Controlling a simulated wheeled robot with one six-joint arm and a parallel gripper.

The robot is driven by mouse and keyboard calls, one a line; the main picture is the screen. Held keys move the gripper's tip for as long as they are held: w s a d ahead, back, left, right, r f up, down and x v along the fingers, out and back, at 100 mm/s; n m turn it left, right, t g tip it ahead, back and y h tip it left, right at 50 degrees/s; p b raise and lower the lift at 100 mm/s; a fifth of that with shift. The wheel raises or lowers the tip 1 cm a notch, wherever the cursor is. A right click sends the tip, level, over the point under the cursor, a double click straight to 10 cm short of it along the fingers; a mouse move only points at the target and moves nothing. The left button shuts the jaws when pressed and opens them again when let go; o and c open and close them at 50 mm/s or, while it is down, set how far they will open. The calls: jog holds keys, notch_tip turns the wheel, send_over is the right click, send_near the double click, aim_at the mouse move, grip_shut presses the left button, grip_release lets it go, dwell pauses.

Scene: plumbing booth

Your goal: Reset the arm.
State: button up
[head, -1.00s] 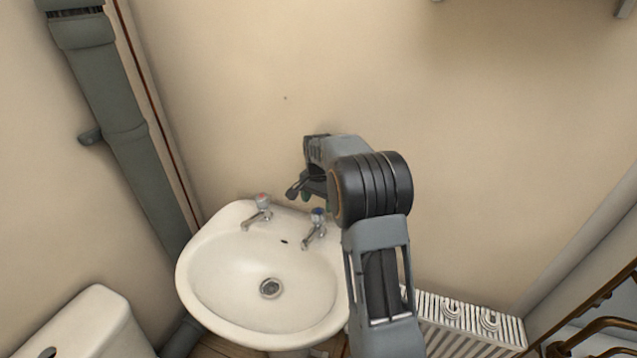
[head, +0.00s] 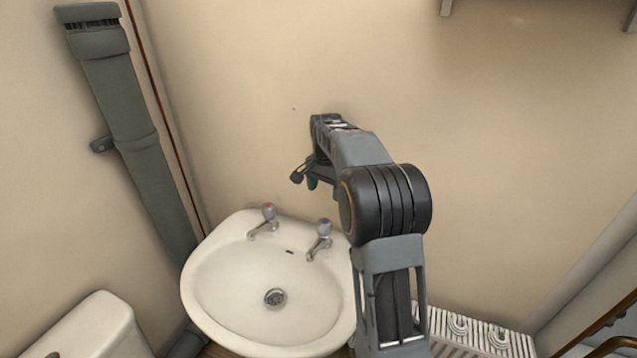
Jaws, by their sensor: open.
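My arm rises from the bottom right of the head view and bends at a black elbow joint, reaching toward the back wall. My gripper (head: 309,181) hangs at the arm's far end, above the basin's back edge and clear of the taps. It is open, with nothing seen in it; part of it is hidden behind my own arm. The white basin (head: 208,292) stands below and left of it. The red-marked tap (head: 266,220) is at the basin's back left and the blue-marked tap (head: 321,240) is at its back right, below my gripper.
A grey pipe (head: 130,130) runs down the left wall. A white cistern (head: 88,330) is at the bottom left. A white radiator (head: 480,338) is low at the right, near brown rails (head: 610,325). The wall above the basin is clear.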

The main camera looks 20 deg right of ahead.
jog(key=f+n, duration=0.1)
jog(key=s+f+n, duration=0.1)
jog(key=f, duration=0.1)
jog(key=shift+s+a+f+n, duration=0.1)
jog(key=shift+s+a+n, duration=0.05)
jog(key=shift+n, duration=0.25)
jog(key=s+a+r+n+t, duration=0.1)
jog(key=s+a+n, duration=0.3)
jog(key=s, duration=0.7)
jog(key=s+a+n+t, duration=0.2)
jog(key=s+a+n, duration=0.2)
jog(key=s+a, duration=0.3)
jog(key=s, duration=0.5)
jog(key=shift+s+r+n+t, duration=0.15)
jog(key=shift+r+n+t, duration=0.15)
jog(key=shift+r+n, duration=0.1)
